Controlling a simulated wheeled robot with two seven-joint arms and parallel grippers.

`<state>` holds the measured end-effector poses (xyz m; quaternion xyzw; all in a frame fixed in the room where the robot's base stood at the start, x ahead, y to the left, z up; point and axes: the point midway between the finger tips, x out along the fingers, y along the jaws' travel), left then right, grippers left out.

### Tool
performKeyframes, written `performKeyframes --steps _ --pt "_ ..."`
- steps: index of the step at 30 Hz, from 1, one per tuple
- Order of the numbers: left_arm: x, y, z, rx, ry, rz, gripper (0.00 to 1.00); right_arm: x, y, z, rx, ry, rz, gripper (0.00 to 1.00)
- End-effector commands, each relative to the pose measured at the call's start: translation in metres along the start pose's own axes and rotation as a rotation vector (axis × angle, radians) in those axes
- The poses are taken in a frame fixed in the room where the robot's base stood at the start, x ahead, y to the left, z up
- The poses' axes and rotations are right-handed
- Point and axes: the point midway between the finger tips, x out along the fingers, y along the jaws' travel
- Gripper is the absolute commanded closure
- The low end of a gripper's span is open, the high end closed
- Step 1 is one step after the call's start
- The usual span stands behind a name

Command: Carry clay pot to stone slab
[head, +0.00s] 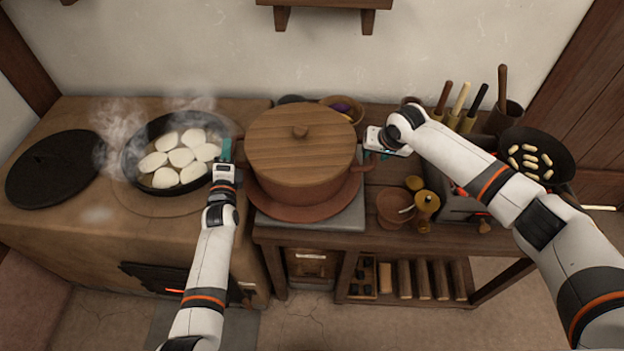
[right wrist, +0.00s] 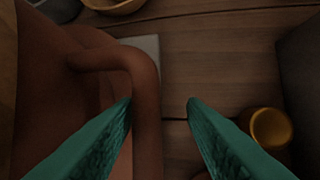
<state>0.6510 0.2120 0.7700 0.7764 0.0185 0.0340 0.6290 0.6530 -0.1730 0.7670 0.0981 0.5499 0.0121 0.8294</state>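The clay pot (head: 300,190), brown with a round wooden lid (head: 300,140), stands upright in a wide reddish dish (head: 290,210) over the grey stone slab (head: 345,217). My left gripper (head: 226,150) is at the pot's left side, close to the handle there. Its finger gap is hidden. My right gripper (head: 368,155) is at the pot's right side. In the right wrist view, its teal fingers (right wrist: 160,105) are apart, with the pot's loop handle (right wrist: 147,110) between them, nearer the left finger.
A steaming pan of pale dumplings (head: 180,150) and a black lid (head: 55,168) are on the clay stove at left. A small clay bowl (head: 395,208), a brass grinder (head: 426,205) and a dark pan (head: 540,155) are at right. A wall shelf (head: 325,3) hangs above.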

Motion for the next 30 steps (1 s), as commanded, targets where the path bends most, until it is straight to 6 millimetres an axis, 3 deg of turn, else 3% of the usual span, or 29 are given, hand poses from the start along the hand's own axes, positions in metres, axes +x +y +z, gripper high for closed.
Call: performKeyframes --steps 7,11,24,30 --pt "-0.001 0.000 0.003 -0.003 -0.004 -0.001 0.61 0.000 0.004 -0.001 -0.004 0.001 0.008 0.62" --pt "-0.012 0.000 0.003 -0.004 -0.004 -0.002 0.61 0.000 0.005 -0.001 -0.005 0.001 0.010 0.62" --pt "-0.098 0.000 0.002 -0.002 -0.003 -0.002 0.61 0.000 0.006 -0.002 -0.006 0.001 0.012 0.62" --pt "-0.117 0.001 0.002 -0.002 -0.002 -0.001 0.61 0.000 0.006 -0.002 -0.006 0.001 0.012 0.62"
